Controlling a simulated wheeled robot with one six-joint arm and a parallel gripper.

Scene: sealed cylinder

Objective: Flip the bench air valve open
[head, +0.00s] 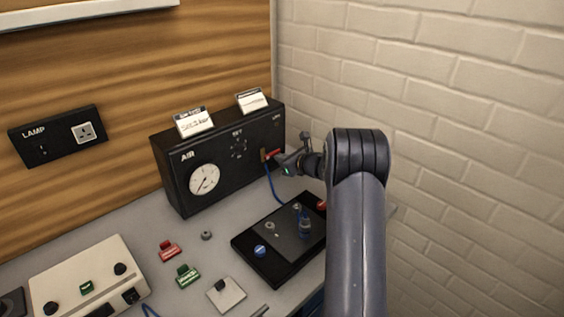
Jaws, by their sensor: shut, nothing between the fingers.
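The black air box (185,187), marked AIR, stands on the bench against the wooden back panel. It has a round white gauge (204,180) on its front. A brass-coloured fitting with a red lever (270,155), which looks like the air valve, sits at the right end of its front. My gripper (279,160) is shut and empty, with its tip right at the red lever. I cannot tell whether it touches the lever. My gripper partly hides the valve, and the lever's exact angle is unclear.
A blue hose (271,183) runs from the valve to a black tray (262,267) holding small parts. A red block (169,251), a green block (188,276) and a cream control box (65,288) are on the bench. A white brick wall (470,130) is close on the right.

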